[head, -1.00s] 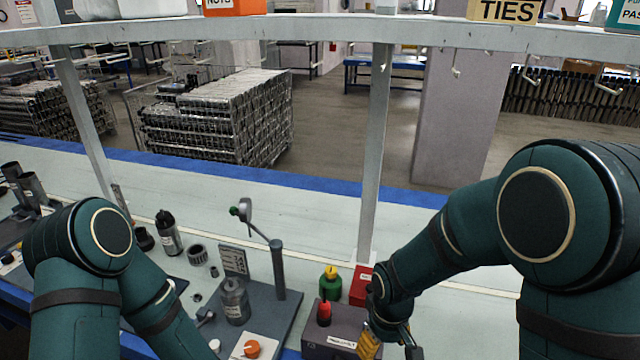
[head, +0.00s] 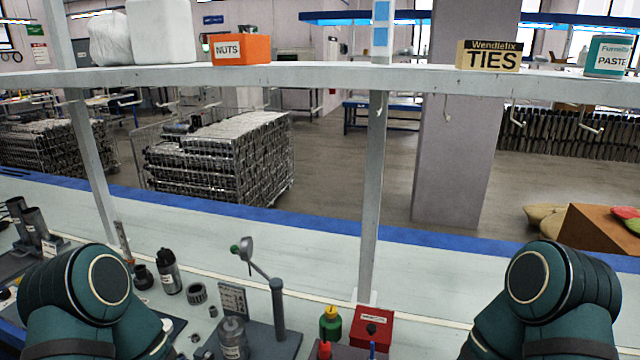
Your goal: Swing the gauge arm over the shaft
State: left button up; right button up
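The gauge arm (head: 262,268) is a grey bar on top of an upright grey post (head: 278,308) at the back right of a dark base plate (head: 262,338). A grey cylindrical pump body (head: 233,338) stands on the plate, left of the post. A shaft cannot be clearly told apart in this view. Both my grippers are below the picture; only my upper arm links show at the lower left and lower right.
A small printed card (head: 233,297) stands behind the pump body. A green bottle (head: 330,323) and a red box (head: 372,328) stand right of the plate. A shelf (head: 330,76) crosses above on posts.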

aim_at(246, 245)
jog(key=i+j+z, duration=0.1)
jog(key=j+z, duration=0.15)
jog(key=j, duration=0.95)
jog(key=j+z, duration=0.3)
jog(key=j, duration=0.85)
